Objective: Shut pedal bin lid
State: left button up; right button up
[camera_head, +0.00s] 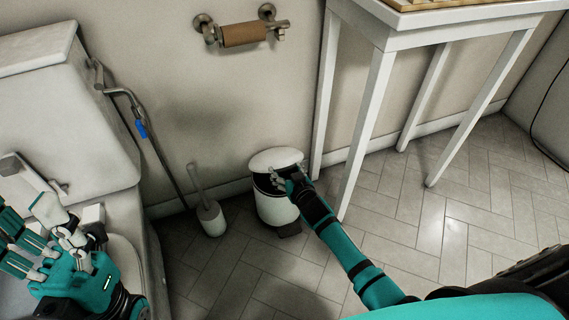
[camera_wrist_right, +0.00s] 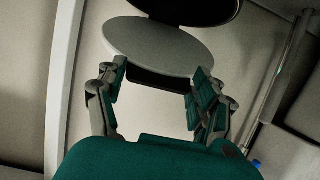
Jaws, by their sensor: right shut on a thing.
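The pedal bin (camera_head: 278,207) is a small white bin on the tiled floor against the wall. Its white lid (camera_head: 275,160) is partly raised, with a dark gap beneath it. My right gripper (camera_head: 290,183) is at the front right of the lid. A dark pedal (camera_head: 289,230) shows at the bin's foot. My left gripper (camera_head: 18,245) is open and empty, in front of the toilet.
A toilet brush in its white holder (camera_head: 211,218) stands just left of the bin. White table legs (camera_head: 362,135) rise close on the right. A paper roll holder (camera_head: 243,34) is on the wall above. The floor (camera_head: 400,245) to the right is clear.

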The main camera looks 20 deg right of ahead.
jog(key=s+f+b, duration=0.1)
jog(key=f, duration=0.2)
jog(key=s+f+b, duration=0.1)
jog(key=f, duration=0.2)
jog(key=s+f+b, duration=0.1)
jog(key=f, duration=0.3)
jog(key=shift+d+f+b, duration=0.1)
jog(key=shift+b, duration=0.2)
jog(key=shift+r, duration=0.25)
jog(key=o, duration=1.8)
jog(key=shift+w+r, duration=0.1)
jog(key=v, duration=1.2)
jog(key=shift+r, duration=0.1)
